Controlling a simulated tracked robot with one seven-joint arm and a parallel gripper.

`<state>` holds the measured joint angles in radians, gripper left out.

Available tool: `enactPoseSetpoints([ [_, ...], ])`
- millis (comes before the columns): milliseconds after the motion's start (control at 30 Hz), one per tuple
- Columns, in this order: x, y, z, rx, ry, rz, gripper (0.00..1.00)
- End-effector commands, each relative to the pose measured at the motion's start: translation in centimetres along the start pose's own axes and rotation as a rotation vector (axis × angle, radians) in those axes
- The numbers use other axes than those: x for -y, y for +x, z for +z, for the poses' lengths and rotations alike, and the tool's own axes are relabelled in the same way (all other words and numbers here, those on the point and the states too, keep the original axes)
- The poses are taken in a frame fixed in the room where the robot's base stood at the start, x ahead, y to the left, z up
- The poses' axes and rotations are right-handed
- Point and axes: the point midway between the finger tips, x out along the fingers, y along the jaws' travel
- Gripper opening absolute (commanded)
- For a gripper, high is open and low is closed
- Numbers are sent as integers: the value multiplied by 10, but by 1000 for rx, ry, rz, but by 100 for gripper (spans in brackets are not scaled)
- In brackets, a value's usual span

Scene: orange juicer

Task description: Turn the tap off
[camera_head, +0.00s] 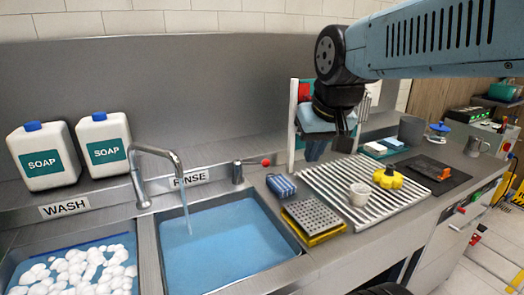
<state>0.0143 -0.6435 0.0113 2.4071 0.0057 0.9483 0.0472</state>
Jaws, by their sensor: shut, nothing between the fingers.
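The tap (158,152) is a curved metal spout behind the rinse basin. A thin stream of water (188,218) runs from it into the basin. A short metal post with a lever ending in a red knob (266,162) stands on the ledge to the right of the RINSE label, likely the tap's handle. The lever points to the right. My gripper (343,145) hangs from the arm at upper right, above the ribbed drainer and to the right of the red knob, apart from it. It is shut and empty.
The rinse basin (285,242) holds blue water; the wash basin at left holds foam. Two soap jugs (104,148) stand behind. A blue striped sponge (281,186), a grey-and-yellow grater-like block (314,217), a white cup (359,194) and a yellow knobbed item (388,178) sit at right.

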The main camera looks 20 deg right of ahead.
Motion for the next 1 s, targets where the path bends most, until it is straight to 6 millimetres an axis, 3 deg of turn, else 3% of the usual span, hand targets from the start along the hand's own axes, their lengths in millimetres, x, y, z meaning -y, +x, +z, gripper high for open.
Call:
enactPoseSetpoints([
  [467,7,26,-123,209,171,22,0],
  [767,7,67,-194,339,281,36,0],
  [1000,5,113,-243,444,367,48,0],
])
